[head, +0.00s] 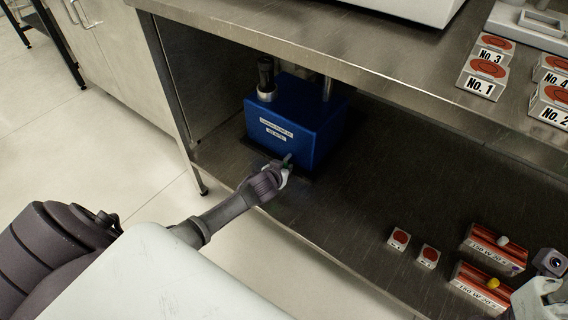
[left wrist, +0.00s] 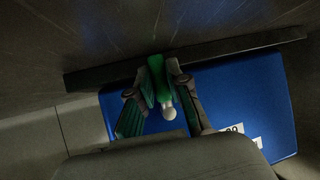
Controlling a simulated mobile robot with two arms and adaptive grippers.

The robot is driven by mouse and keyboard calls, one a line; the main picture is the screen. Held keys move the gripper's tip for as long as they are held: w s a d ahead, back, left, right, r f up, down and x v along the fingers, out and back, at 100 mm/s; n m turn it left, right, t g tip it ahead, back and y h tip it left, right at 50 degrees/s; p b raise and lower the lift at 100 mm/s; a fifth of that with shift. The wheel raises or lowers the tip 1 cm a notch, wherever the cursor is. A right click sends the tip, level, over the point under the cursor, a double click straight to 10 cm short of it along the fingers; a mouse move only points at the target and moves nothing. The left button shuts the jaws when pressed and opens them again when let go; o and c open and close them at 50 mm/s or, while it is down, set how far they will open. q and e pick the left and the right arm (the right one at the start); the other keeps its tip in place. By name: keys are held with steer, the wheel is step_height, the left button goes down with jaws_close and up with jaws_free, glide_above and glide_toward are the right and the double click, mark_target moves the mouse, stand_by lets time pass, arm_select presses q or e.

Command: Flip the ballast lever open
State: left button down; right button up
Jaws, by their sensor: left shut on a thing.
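The ballast is a blue box (head: 288,128) with white labels on its front, on the lower shelf. It also shows in the left wrist view (left wrist: 262,95). My left gripper (head: 284,168) is at the lower front of the box. In the left wrist view its fingers (left wrist: 162,82) are close together around a small lever with a pale rounded tip (left wrist: 168,110). The lever is mostly hidden by the fingers, so its exact angle is unclear. Part of my right arm's end (head: 548,268) shows at the lower right edge; its fingers cannot be made out.
The steel upper shelf (head: 400,65) overhangs the box. Several numbered blocks with red discs, such as No. 1 (head: 483,76), stand on it. Two red-topped blocks (head: 399,238) and red-and-white boxes (head: 495,248) lie on the lower shelf at right. The lower shelf's middle is clear.

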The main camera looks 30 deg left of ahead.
stand_by(0.4)
arm_select(q)
steer(key=c, duration=1.1)
jaws_free()
steer(key=v, duration=1.2)
steer(key=shift+f, duration=0.1)
